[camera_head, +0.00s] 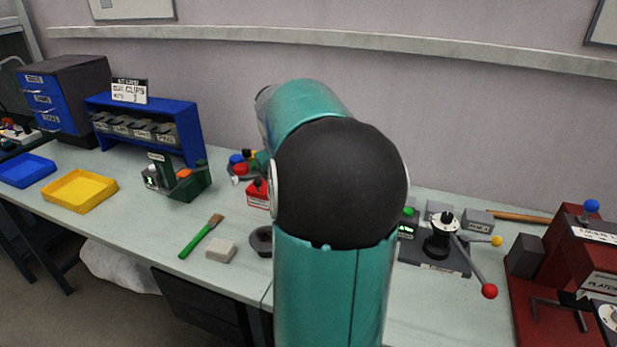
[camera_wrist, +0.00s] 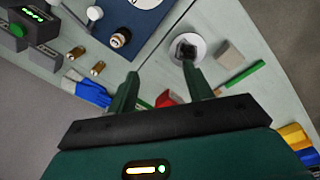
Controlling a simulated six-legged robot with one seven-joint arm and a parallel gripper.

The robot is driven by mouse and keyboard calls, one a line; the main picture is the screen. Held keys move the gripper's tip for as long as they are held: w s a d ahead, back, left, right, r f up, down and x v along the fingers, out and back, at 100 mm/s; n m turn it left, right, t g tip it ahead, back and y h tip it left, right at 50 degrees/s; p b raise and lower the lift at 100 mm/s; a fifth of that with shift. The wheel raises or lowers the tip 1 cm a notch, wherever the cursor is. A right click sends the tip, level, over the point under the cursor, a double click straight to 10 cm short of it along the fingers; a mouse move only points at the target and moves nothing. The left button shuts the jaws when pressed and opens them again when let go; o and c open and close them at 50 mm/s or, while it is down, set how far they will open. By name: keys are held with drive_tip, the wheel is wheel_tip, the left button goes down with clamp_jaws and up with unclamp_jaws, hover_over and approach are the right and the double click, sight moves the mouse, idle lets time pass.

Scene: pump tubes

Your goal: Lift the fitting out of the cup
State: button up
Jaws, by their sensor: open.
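The cup is a small round vessel with a pale rim and a dark inside, at the upper middle of the wrist view (camera_wrist: 203,46). A dark grey shape shows inside it; I cannot tell whether this is the fitting. In the head view a dark round cup (camera_head: 260,240) is partly hidden behind my arm. My gripper (camera_wrist: 160,69) is open, with its two green fingers well apart and nothing seen between them. In the wrist view the right fingertip appears just below the cup's rim. My gripper is hidden in the head view.
A grey block (camera_head: 221,250) and a green-handled brush (camera_head: 201,236) lie left of the cup. Brass parts (camera_wrist: 97,68) lie on the bench in the wrist view. A dark device with a red-tipped lever (camera_head: 437,250) stands right of my arm.

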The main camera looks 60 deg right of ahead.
drive_tip(key=s+d+f+m+y, duration=0.1)
drive_tip(key=s+d+f, duration=0.1)
drive_tip(key=s+d, duration=0.6)
drive_tip(key=f, duration=0.9)
drive_tip(key=w+f, duration=0.1)
drive_tip(key=f, duration=0.3)
drive_tip(key=shift+w+d+f, duration=0.1)
drive_tip(key=shift+d+f, duration=0.15)
drive_tip(key=shift+d, duration=0.1)
drive_tip(key=c, duration=1.1)
drive_tip(key=shift+r, duration=3.05)
clamp_jaws()
